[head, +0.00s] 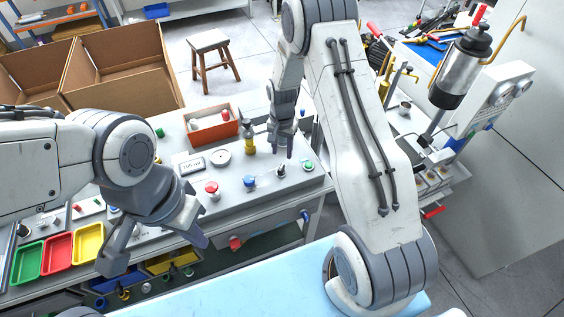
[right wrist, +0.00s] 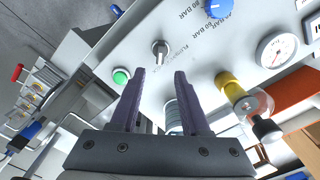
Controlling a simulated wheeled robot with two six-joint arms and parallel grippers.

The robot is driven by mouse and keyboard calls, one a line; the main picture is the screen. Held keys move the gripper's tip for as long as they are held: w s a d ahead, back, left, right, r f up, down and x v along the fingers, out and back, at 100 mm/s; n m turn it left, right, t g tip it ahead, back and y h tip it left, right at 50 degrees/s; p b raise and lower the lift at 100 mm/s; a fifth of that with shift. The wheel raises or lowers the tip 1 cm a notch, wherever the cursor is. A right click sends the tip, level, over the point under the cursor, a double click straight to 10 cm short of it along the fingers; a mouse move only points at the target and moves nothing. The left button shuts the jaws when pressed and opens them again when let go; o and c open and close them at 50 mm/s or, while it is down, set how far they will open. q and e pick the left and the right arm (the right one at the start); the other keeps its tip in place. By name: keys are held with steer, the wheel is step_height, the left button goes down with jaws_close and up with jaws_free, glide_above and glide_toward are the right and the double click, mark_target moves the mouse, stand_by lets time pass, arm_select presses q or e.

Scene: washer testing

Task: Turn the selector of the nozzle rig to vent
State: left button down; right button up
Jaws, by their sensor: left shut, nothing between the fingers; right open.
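The nozzle rig (head: 230,204) is a pale grey panel on the bench with a row of controls. A small metal lever (right wrist: 160,47), apparently the selector, stands on the panel in the right wrist view, with partly readable lettering beside it. It also shows in the head view (head: 281,171). My right gripper (head: 282,150) hangs over the panel, open and empty. In the right wrist view its fingertips (right wrist: 160,74) point towards the lever, which lies just beyond them, apparently untouched. My left gripper (head: 155,250) is shut and empty, in front of the panel to the left.
A green button (right wrist: 121,76) and a blue knob (right wrist: 214,8) flank the lever. A red knob (head: 212,188), a gauge (right wrist: 277,48) and a yellow-collared fitting (right wrist: 232,84) are also on the rig. Coloured trays (head: 57,253) lie left; an orange box (head: 211,124) stands behind.

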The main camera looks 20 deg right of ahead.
mark_target(282, 166)
step_height(282, 166, down, 8)
steer(key=shift+r+p, duration=0.1)
steer(key=shift+p, duration=0.9)
jaws_close()
